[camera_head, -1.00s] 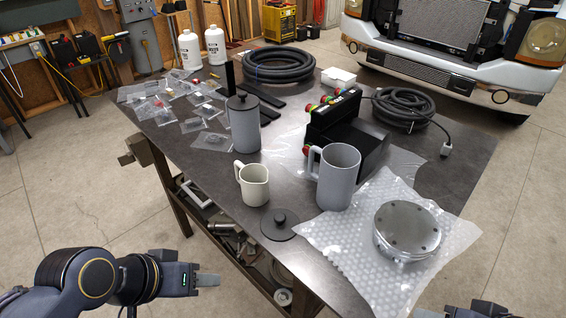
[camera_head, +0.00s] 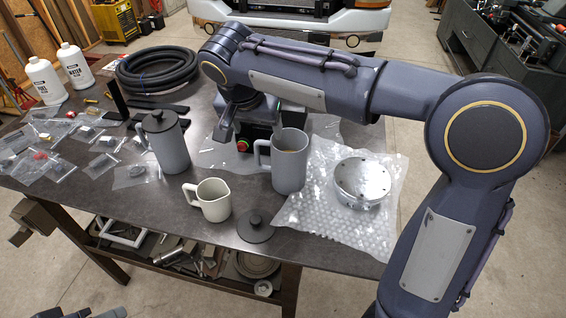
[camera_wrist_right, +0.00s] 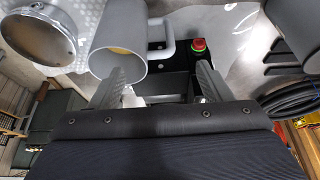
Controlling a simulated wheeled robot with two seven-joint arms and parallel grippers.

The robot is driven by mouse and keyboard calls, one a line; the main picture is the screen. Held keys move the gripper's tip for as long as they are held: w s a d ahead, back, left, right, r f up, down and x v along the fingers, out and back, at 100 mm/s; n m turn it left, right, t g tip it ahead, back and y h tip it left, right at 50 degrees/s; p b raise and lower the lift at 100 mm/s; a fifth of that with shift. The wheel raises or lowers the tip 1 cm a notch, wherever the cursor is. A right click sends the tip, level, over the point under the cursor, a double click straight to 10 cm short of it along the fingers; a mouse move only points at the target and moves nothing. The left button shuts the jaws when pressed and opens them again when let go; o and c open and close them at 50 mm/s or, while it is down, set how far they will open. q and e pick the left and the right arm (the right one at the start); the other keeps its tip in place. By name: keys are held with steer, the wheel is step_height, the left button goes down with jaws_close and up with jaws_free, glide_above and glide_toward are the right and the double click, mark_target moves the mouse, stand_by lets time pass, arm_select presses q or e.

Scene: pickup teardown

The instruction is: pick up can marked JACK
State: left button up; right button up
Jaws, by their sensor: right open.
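No lettering JACK can be read in any view. Two white bottles with dark print, left (camera_head: 43,82) and right (camera_head: 75,66), stand at the table's back left. A grey lidded canister (camera_head: 165,145) stands upright left of centre. My right gripper (camera_head: 242,128) reaches over the table and points down, right of the canister and behind a large grey mug (camera_head: 289,163). In the right wrist view its fingers (camera_wrist_right: 160,88) are apart and hold nothing; the mug (camera_wrist_right: 118,50) is close beside the left finger. A sliver of my left arm shows at the bottom left edge.
A black box with a red button (camera_head: 243,145) lies under my right gripper, partly hidden. A cream pitcher (camera_head: 212,199), a loose dark lid (camera_head: 255,228) and a metal disc (camera_head: 362,182) on bubble wrap (camera_head: 320,218) are in front. A coiled hose (camera_head: 155,72) lies behind.

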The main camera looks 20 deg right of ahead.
mark_target(263, 144)
steer(key=x, duration=1)
steer(key=shift+d+f, duration=0.15)
steer(key=shift+f, duration=0.05)
steer(key=shift+r, duration=0.1)
steer(key=c, duration=1.5)
